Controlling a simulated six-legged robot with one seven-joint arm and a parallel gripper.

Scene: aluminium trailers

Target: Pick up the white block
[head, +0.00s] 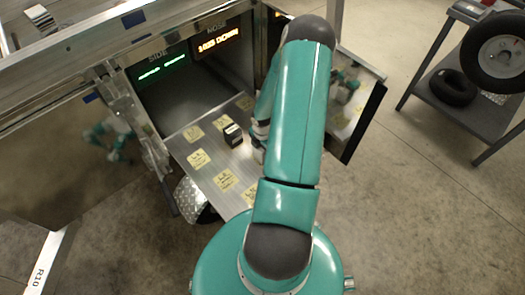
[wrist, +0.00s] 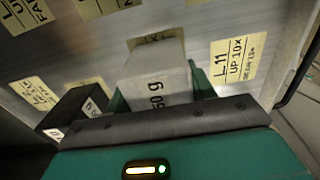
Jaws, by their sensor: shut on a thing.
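The white block (wrist: 157,84), marked "50 g", shows in the middle of the wrist view. My gripper (wrist: 160,96) is shut on it, with a green finger on each side of the block. The block is in front of the metal panel with yellow labels, and it partly covers one label. I cannot tell whether it still touches the panel. In the head view my teal arm hides the block and most of the gripper.
A black block (head: 233,134) stands on the labelled metal shelf (head: 213,141), left of my gripper; the wrist view shows it too (wrist: 76,112). Lit signs (head: 215,42) hang in the trailer opening behind. A dark cart (head: 440,110) with a wheel stands at right.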

